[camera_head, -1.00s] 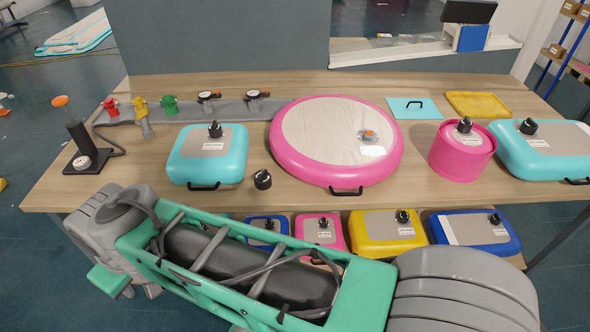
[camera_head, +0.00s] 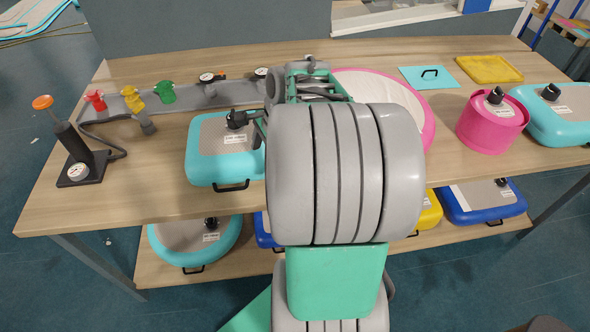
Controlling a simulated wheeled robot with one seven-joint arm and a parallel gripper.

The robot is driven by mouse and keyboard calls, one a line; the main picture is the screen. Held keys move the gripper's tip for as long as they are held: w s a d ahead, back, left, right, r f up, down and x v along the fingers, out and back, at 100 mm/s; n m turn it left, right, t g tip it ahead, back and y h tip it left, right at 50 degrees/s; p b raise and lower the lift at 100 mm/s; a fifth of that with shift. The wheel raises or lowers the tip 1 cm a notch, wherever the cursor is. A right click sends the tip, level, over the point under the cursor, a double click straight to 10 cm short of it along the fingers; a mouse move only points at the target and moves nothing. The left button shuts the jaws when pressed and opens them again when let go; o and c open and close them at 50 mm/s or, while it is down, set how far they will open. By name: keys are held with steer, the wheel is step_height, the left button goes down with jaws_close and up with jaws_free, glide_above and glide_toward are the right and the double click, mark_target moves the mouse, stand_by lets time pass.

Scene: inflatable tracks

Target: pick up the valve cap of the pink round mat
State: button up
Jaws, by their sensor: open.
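The pink round mat (camera_head: 428,112) lies on the table, its left and front parts covered by my arm. Its valve and front handle are hidden from view. The loose black cap that stood on the table between the teal square mat (camera_head: 196,165) and the pink mat is now hidden behind my arm. My gripper (camera_head: 258,127) is mostly hidden behind my thick grey arm link. Only a small dark part shows at its left, by the right edge of the teal mat. It is open; I cannot see anything between its fingers.
A black valve (camera_head: 237,119) stands on the teal mat, close to my gripper. A hand pump (camera_head: 75,150) and several coloured valve fittings (camera_head: 133,99) are at the left. A pink cylinder (camera_head: 491,128) stands at the right. The table's front left (camera_head: 130,190) is clear.

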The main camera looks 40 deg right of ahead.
steer(key=s+d+f+m, duration=0.1)
steer(key=d+m, duration=0.2)
steer(key=s+d+f+m, duration=0.1)
steer(key=d+m, duration=0.2)
steer(key=d, duration=0.1)
steer(key=s+d+f+m, duration=0.1)
steer(key=d+f+m, duration=0.1)
steer(key=d+m, duration=0.1)
steer(key=shift+s+d+m+t+y, duration=0.3)
steer(key=shift+d+m+t+y, duration=0.05)
steer(key=shift+m+t+y, duration=0.05)
steer(key=shift+d+f+m, duration=0.2)
steer(key=shift+f+m, duration=0.1)
steer(key=shift+f, duration=0.1)
steer(key=x, duration=0.7)
steer(key=shift+w+a+f+p, duration=0.1)
steer(key=shift+a+p, duration=0.1)
steer(key=shift+p, duration=0.1)
steer(key=shift+c, duration=0.4)
steer(key=c, duration=1.3)
